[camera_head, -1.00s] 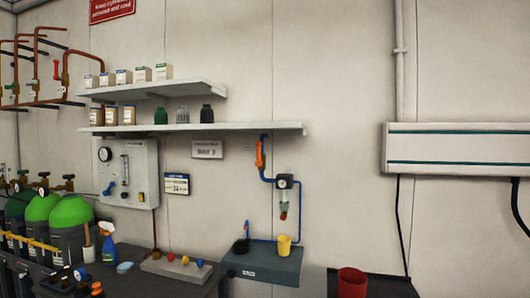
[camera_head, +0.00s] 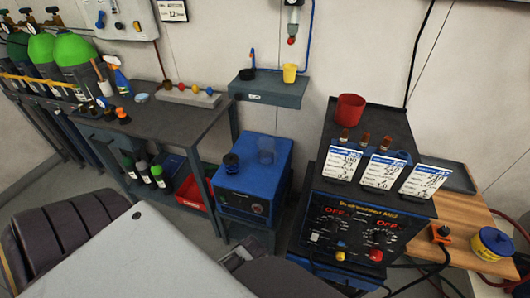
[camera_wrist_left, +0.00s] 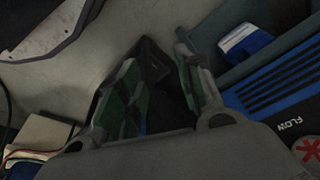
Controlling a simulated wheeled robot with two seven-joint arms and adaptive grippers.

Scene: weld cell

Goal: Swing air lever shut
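The orange air lever on the blue pipe is not in view now. Only the lower part of the air line shows at the top of the head view: a filter bowl with a red tip (camera_head: 292,25) and the blue pipe (camera_head: 310,45) running down. My left gripper (camera_wrist_left: 156,60) shows in the left wrist view, its two green-padded fingers apart with nothing seen held between them. It is low, beside a blue vented unit marked FLOW (camera_wrist_left: 275,90). My right gripper is not in view.
A blue-grey wall shelf (camera_head: 268,90) holds a yellow cup (camera_head: 290,73) and a black cup. Below stand a blue box unit (camera_head: 255,180) and a welding power source (camera_head: 345,235) with price-like cards. A dark workbench (camera_head: 150,115) and green-topped cylinders (camera_head: 75,50) are left.

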